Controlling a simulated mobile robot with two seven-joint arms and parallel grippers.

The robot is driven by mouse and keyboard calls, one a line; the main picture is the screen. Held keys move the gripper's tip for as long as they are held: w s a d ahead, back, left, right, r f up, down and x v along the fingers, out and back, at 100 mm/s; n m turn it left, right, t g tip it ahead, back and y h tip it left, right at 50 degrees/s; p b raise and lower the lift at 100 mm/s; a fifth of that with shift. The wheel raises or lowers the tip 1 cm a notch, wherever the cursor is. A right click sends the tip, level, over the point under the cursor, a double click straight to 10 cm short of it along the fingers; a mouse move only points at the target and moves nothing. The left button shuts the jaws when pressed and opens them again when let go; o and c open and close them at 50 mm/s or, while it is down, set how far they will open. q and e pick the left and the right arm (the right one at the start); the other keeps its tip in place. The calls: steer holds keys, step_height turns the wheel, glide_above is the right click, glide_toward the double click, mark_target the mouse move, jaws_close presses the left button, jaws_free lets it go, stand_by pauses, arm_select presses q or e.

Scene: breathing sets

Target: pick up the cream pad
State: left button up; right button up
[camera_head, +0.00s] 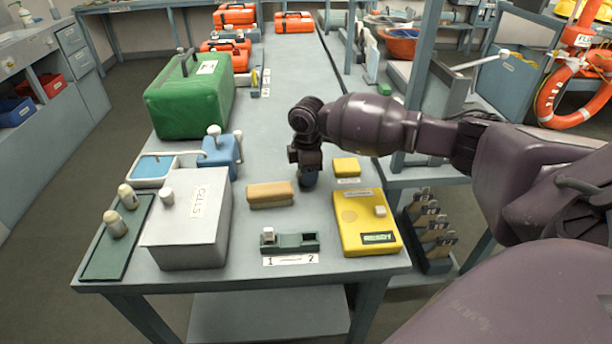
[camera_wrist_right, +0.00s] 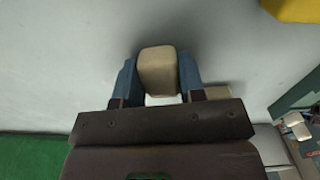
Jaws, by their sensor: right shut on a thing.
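The cream pad (camera_wrist_right: 158,70) is a small rounded block between the two blue fingertips of my right gripper (camera_wrist_right: 160,80) in the right wrist view. The right gripper is shut on it. In the head view my right gripper (camera_head: 309,180) points down over the table, between a tan block and a small yellow block, and hides the pad. I cannot tell whether the pad touches the tabletop. My left gripper is not in view.
The tan block (camera_head: 270,194) and small yellow block (camera_head: 346,168) lie close by. Nearer are a yellow tester (camera_head: 365,224), a green two-slot holder (camera_head: 289,243) and a grey CELLS box (camera_head: 190,225). A green case (camera_head: 190,105) stands back left. Bare tabletop lies behind the gripper.

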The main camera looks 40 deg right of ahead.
steer(key=shift+c, duration=0.2)
steer(key=shift+r, duration=0.25)
arm_select(q)
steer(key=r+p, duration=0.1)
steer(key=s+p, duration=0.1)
steer(key=p, duration=0.1)
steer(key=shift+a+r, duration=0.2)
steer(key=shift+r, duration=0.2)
arm_select(e)
step_height(320, 180, up, 20)
steer(key=shift+f, duration=0.25)
steer(key=o, duration=0.4)
steer(key=c, duration=0.3)
